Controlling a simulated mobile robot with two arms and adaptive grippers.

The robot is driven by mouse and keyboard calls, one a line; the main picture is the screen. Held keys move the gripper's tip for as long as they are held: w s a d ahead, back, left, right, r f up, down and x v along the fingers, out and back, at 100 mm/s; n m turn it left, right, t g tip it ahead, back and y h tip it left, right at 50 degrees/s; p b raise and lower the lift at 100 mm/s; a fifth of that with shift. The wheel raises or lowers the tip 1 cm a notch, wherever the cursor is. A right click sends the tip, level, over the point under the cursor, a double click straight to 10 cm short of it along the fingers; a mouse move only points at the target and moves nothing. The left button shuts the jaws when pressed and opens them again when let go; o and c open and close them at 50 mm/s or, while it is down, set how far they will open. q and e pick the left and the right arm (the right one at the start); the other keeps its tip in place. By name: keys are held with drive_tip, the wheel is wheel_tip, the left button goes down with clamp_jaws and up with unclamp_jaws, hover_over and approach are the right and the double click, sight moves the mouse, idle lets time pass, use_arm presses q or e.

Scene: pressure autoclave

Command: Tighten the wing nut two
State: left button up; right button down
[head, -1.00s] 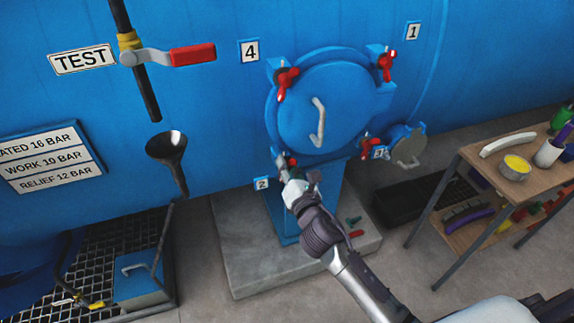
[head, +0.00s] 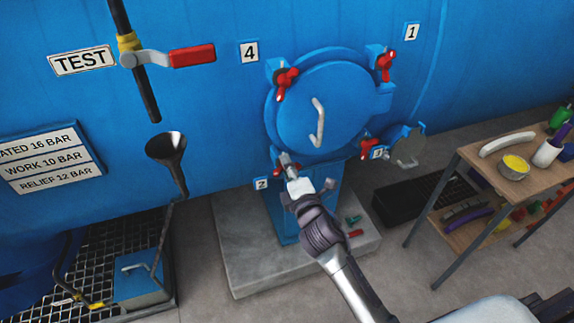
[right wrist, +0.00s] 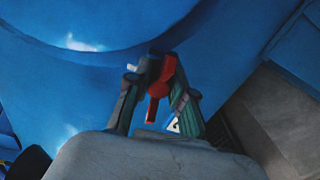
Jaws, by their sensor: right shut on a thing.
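The round blue door (head: 318,108) with a pale handle is closed on the blue vessel. The number 2 plate (head: 261,184) is at its lower left. My right gripper (head: 288,166) reaches up to the clamp beside that plate and hides most of wing nut two in the head view. In the right wrist view, the red wing nut two (right wrist: 160,82) sits between the two fingers of my right gripper (right wrist: 158,92), which is shut on it. The number 2 plate also shows there (right wrist: 174,125), partly behind a finger. My left gripper is out of view.
Red wing nuts are at plate 4 (head: 285,84), at plate 1 (head: 386,66) and at the lower right (head: 367,147). A wooden shelf cart (head: 478,158) with several items stands at the right. A black funnel (head: 167,150) hangs at the left.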

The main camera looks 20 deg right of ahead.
drive_tip(key=m, duration=0.4)
drive_tip(key=shift+f+m+p, duration=0.1)
drive_tip(key=shift+m+p, duration=0.25)
drive_tip(key=shift+m, duration=0.05)
drive_tip(key=m+p, duration=0.1)
drive_tip(key=m, duration=0.3)
drive_tip(key=shift+m, duration=0.3)
drive_tip(key=m+p, duration=0.2)
drive_tip(key=m, duration=0.3)
drive_tip(key=shift+a+f, duration=0.1)
drive_tip(key=shift+a+f+m+p, duration=0.1)
drive_tip(key=shift+m+p, duration=0.6)
drive_tip(key=shift+m, duration=1.7)
drive_tip(key=c, duration=1)
unclamp_jaws()
drive_tip(key=s, duration=1.2)
drive_tip(key=shift+d, duration=0.2)
